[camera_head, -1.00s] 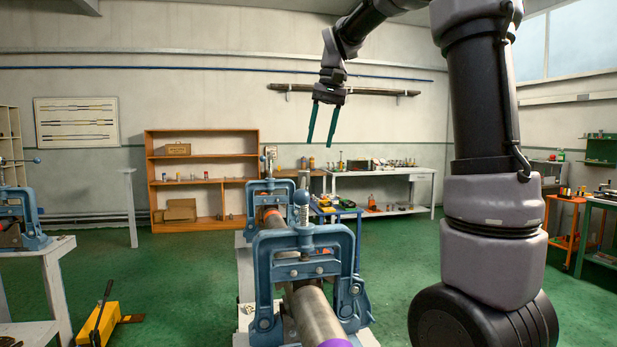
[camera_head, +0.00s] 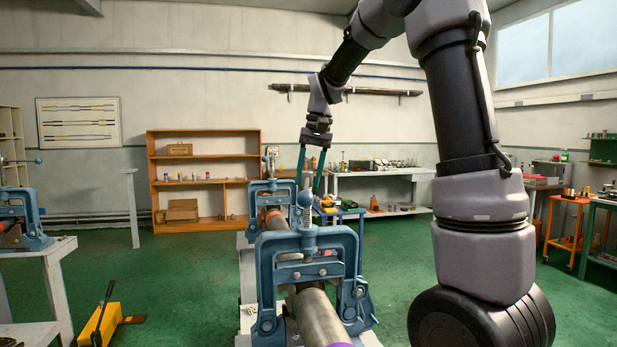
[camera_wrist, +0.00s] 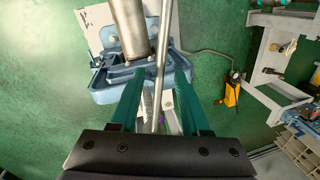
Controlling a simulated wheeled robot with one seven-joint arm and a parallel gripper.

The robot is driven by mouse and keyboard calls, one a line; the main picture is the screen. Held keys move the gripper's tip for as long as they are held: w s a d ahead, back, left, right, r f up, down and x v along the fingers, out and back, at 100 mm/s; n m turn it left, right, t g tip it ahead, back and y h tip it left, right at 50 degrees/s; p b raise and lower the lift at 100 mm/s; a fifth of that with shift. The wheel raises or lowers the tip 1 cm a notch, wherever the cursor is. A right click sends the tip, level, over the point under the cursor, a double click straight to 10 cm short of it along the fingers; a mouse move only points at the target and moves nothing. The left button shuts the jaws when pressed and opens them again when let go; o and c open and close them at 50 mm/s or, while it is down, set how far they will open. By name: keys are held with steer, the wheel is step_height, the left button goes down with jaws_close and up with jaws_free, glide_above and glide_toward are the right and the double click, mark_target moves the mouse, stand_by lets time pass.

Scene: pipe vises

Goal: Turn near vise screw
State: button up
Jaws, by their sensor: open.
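The near vise (camera_head: 358,300) is a blue frame standing over a grey metal pipe (camera_head: 318,318) with a purple end. Its screw (camera_head: 309,238) rises from the top of the frame, with a silver rounded bar end (camera_head: 306,199) above it. My gripper (camera_head: 307,190) is open, fingers pointing down, at the height of this bar end. In the wrist view, the green fingers of my gripper (camera_wrist: 158,78) are spread, and a thin metal bar (camera_wrist: 161,50) runs between them without visible contact. The blue vise (camera_wrist: 110,92) shows below. I cannot tell the exact depth between fingers and bar.
A second blue vise (camera_head: 258,192) holds the pipe farther back. Another vise (camera_head: 30,215) sits on a table at the left. A yellow tool (camera_head: 100,325) lies on the green floor. Orange shelves (camera_head: 204,158) and a white workbench (camera_head: 385,187) stand by the back wall.

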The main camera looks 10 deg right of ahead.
jaws_close()
stand_by(1.4)
